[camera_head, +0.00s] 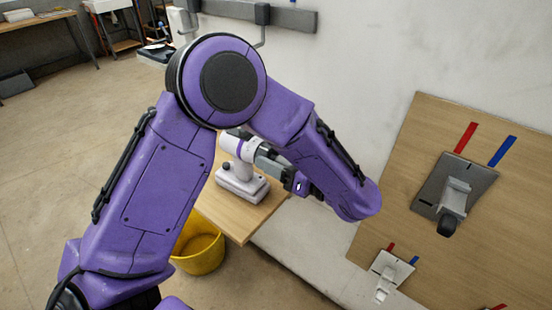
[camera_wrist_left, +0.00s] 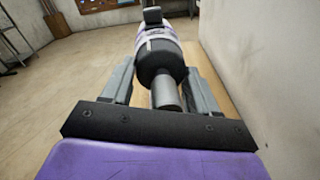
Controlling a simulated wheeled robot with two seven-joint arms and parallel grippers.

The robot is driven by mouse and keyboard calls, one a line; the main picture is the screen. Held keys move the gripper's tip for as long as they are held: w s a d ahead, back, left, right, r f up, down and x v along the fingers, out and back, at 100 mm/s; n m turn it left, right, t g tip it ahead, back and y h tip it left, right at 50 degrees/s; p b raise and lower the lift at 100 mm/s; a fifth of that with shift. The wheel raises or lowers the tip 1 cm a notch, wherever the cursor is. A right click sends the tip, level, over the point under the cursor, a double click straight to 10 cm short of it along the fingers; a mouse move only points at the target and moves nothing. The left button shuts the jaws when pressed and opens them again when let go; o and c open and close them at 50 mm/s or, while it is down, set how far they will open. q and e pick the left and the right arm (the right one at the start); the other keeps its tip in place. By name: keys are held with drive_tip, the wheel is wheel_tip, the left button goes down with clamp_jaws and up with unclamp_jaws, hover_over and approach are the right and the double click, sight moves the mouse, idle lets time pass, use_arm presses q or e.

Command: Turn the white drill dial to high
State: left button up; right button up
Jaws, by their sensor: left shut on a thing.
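The white drill (camera_head: 240,170) with purple trim stands upright on a small wooden table in the head view, its front end pointing right. My left gripper (camera_head: 263,158) reaches it from the right and is shut on that front end. In the left wrist view the drill (camera_wrist_left: 158,37) lies ahead, with a dark collar (camera_wrist_left: 160,62) and a grey cylindrical chuck (camera_wrist_left: 166,95) between the fingers. The left gripper's fingers (camera_wrist_left: 163,74) flank the collar on both sides. The dial's markings and setting cannot be read. My right gripper is not in view.
The wooden table (camera_head: 240,222) stands by the pale wall, with a yellow bucket (camera_head: 200,250) below it. A wooden wall board (camera_head: 415,135) at right carries grey switch-like fixtures (camera_head: 455,195) with red and blue strips. Open floor lies at left.

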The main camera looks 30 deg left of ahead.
use_arm(q)
drive_tip(key=m, duration=0.1)
drive_tip(key=m+p, duration=0.1)
drive_tip(key=m, duration=0.1)
drive_tip(key=m+p, duration=0.1)
drive_tip(key=m, duration=0.1)
drive_tip(key=shift+r+g, duration=0.25)
drive_tip(key=shift+g, duration=0.05)
drive_tip(key=shift+f+m+g+h+p, duration=0.1)
drive_tip(key=shift+m+g+h+p, duration=0.2)
drive_tip(key=shift+m+p, duration=1.35)
drive_tip(key=shift+m+b, duration=0.4)
drive_tip(key=shift+m, duration=0.15)
drive_tip(key=o, duration=1.1)
drive_tip(key=shift+c, duration=0.2)
